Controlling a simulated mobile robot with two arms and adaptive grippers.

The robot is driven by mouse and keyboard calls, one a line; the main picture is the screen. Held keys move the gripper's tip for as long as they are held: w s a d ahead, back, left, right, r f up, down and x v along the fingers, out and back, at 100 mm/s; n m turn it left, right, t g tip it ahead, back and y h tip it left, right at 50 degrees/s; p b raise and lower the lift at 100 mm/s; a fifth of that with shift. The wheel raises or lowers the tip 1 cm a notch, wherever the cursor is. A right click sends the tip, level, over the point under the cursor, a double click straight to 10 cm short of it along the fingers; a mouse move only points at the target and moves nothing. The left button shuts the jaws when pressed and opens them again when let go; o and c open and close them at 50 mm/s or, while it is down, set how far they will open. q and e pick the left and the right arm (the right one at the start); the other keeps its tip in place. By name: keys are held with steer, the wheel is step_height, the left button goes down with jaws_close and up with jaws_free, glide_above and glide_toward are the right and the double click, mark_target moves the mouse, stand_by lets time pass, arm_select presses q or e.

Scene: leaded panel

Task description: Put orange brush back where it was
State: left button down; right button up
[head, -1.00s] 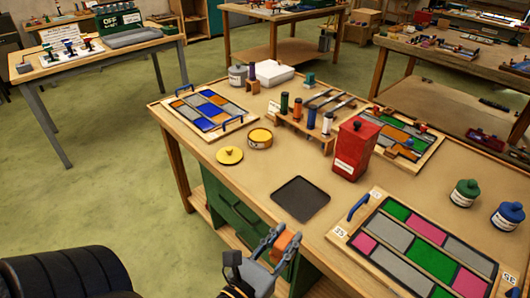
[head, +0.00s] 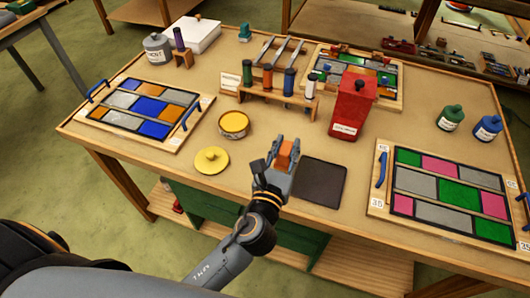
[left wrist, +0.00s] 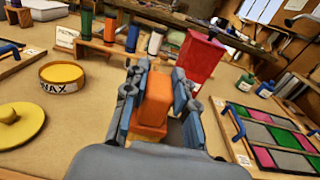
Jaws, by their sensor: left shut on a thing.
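My left gripper (head: 276,156) is shut on an orange block-shaped thing, the orange brush (head: 287,153). It is held above the table's front part, just left of the dark square mat (head: 319,184). In the left wrist view the orange brush (left wrist: 155,103) sits between the blue-grey fingers, and its lower end is partly hidden. My right gripper is not in view.
A yellow wax tin (head: 234,124) and yellow lid (head: 211,160) lie left of the gripper. A red box (head: 351,105) stands behind the mat. Leaded panels lie at left (head: 143,107) and right (head: 440,190). Green (head: 450,118) and blue (head: 487,128) bottles stand at right.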

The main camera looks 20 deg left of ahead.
arm_select(q)
steer(key=w+d+r, duration=0.2)
steer(key=w+d, duration=0.2)
steer(key=d, duration=0.2)
steer(key=shift+h, duration=0.3)
steer(key=w+a+f+b, duration=0.1)
steer(key=a+f, duration=0.3)
steer(key=w+a+f+b, duration=0.1)
steer(key=w+a+f, duration=0.1)
steer(key=a+f, duration=0.2)
steer(key=w+a+f+b, duration=0.1)
steer(key=w+a+f, duration=0.1)
steer(key=a+f, duration=0.2)
steer(key=shift+w+a, duration=0.25)
steer(key=shift+a, duration=0.35)
steer(key=shift+f+b, duration=0.45)
steer(key=shift+f, duration=0.05)
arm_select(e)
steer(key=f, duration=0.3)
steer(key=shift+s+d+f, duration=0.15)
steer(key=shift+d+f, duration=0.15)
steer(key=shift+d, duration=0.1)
arm_select(q)
steer(key=shift+r, duration=0.1)
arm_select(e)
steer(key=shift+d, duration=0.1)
